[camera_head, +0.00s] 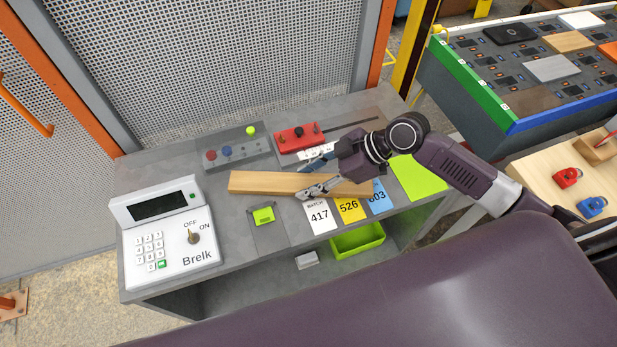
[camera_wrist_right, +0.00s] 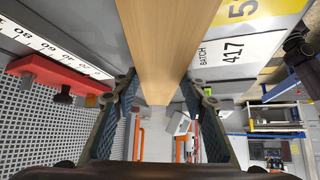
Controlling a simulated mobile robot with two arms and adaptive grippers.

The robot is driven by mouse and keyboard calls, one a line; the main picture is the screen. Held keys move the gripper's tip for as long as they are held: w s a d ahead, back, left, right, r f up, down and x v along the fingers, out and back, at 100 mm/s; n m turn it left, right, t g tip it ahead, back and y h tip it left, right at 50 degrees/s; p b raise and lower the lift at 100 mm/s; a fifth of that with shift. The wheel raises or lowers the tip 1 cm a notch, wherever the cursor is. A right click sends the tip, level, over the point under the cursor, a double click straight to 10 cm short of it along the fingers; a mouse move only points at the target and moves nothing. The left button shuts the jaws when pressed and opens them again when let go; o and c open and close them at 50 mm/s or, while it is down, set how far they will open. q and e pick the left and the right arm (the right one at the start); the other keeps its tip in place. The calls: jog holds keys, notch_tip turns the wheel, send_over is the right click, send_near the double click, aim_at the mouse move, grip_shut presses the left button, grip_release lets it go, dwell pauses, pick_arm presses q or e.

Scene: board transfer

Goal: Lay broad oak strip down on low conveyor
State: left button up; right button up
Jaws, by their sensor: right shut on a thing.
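A long pale wooden strip (camera_head: 262,182), likely the oak strip, lies level across the grey bench (camera_head: 180,167), over the upper ends of the number cards. My right gripper (camera_head: 318,186) is shut on it near its middle. In the right wrist view the strip (camera_wrist_right: 163,40) runs between the two fingers of the gripper (camera_wrist_right: 160,88). I cannot tell whether the strip touches the bench or hangs just above it. A dark conveyor-like table (camera_head: 464,100) with green and blue edges stands at the upper right, carrying several boards. My left gripper is out of view.
A white Brelk keypad box (camera_head: 168,235) stands at the bench's left end. A red block with knobs (camera_head: 298,137) and a grey button panel (camera_head: 236,151) sit behind the strip. A green bin (camera_head: 357,240) is below. A wooden table with clamps (camera_head: 567,178) is at right.

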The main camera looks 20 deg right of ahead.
jog(key=shift+f, duration=0.1)
jog(key=o, duration=1.4)
jog(key=shift+c, duration=0.2)
